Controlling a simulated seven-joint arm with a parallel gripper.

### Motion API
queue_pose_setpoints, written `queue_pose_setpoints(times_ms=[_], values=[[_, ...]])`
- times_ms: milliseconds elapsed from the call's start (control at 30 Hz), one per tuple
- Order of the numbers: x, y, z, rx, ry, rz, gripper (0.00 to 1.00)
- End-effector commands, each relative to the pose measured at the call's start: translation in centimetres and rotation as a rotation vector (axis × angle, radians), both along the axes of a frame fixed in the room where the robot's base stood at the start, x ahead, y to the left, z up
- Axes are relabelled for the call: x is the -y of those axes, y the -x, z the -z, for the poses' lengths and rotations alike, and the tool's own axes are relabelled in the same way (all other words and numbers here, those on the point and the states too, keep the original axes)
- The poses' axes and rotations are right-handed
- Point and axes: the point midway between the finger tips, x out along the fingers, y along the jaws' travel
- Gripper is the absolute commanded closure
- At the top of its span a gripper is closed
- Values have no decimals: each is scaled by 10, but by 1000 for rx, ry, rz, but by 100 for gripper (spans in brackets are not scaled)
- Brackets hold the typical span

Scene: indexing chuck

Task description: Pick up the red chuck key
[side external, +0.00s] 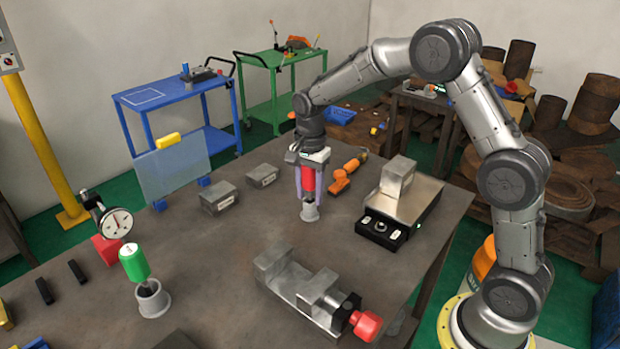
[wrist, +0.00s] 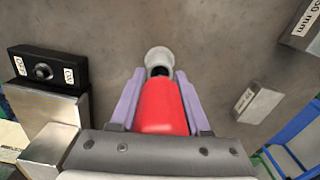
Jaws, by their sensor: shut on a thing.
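The red chuck key (side external: 308,181) stands upright with its lower end at a grey round holder (side external: 310,212) on the table. My gripper (side external: 310,186) points down over it and is shut on its red handle, one purple finger on each side. In the wrist view the red handle (wrist: 162,106) fills the space between the fingers of my gripper (wrist: 159,95). The holder's pale rim (wrist: 158,55) shows just beyond the handle, with a dark opening. Whether the key's tip is still inside the holder is hard to tell.
A green-handled tool (side external: 134,262) stands in another grey holder (side external: 153,300) at left. A vise with a red knob (side external: 366,325) lies in front. A scale with a metal block (side external: 398,187) is to the right. An orange tool (side external: 346,174) and grey blocks (side external: 218,198) lie nearby.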

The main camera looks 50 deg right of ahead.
Motion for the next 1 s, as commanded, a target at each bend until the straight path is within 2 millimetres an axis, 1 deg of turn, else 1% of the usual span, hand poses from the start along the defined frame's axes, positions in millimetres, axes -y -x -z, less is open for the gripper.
queue_pose_setpoints(times_ms=[333, 433, 567, 800, 900, 1000], values=[[0, -1, -2, 2, 1, 0, 100], [0, -1, -7, 3, 1, 0, 100], [0, -2, -27, 8, 1, 0, 100], [0, -1, -73, 7, 1, 0, 100], [0, -1, -87, 4, 0, 0, 100], [0, -2, -96, 7, 1, 17, 100]])
